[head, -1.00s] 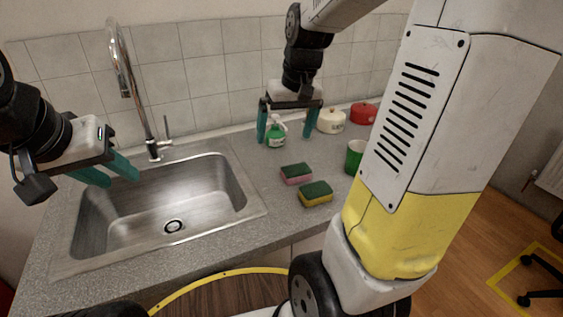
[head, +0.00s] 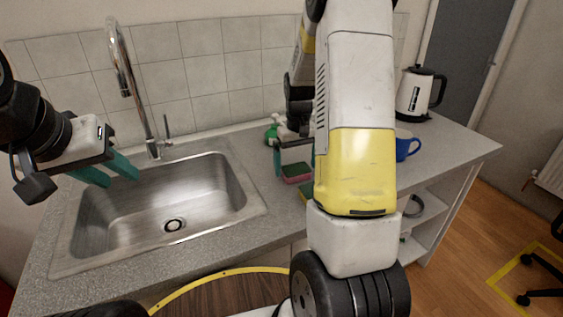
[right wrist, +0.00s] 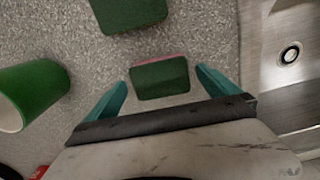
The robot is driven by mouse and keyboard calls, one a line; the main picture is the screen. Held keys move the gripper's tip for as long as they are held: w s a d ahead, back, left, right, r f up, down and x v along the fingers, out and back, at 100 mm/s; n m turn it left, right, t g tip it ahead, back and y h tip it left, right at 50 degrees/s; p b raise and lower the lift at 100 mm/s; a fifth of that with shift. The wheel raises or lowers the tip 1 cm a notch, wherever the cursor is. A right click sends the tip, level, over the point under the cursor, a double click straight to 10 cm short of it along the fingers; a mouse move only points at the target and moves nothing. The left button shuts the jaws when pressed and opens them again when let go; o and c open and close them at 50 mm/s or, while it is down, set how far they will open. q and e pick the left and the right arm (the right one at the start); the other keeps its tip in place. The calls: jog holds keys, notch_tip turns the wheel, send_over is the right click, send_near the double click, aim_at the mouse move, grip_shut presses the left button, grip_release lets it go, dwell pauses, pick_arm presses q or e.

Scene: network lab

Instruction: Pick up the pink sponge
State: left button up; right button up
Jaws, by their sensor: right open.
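The pink sponge with a green top (head: 297,173) lies on the counter right of the sink. In the right wrist view its green top (right wrist: 160,78) lies between the two teal fingers, with a thin pink edge showing. My right gripper (head: 294,164) is open over it, with a gap on each side; its height above the counter is hard to tell. It also shows in the right wrist view (right wrist: 160,88). My left gripper (head: 108,172) is open and empty over the left of the sink.
A second green-topped sponge (right wrist: 128,12), yellow below, lies close by, mostly hidden by my arm in the head view. The sink (head: 212,205), a green bottle (head: 271,133), blue mug (head: 405,147) and kettle (head: 413,95) are around.

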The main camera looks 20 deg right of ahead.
jog(key=shift+f, duration=0.9)
jog(key=shift+c, duration=0.4)
jog(key=c, duration=1.3)
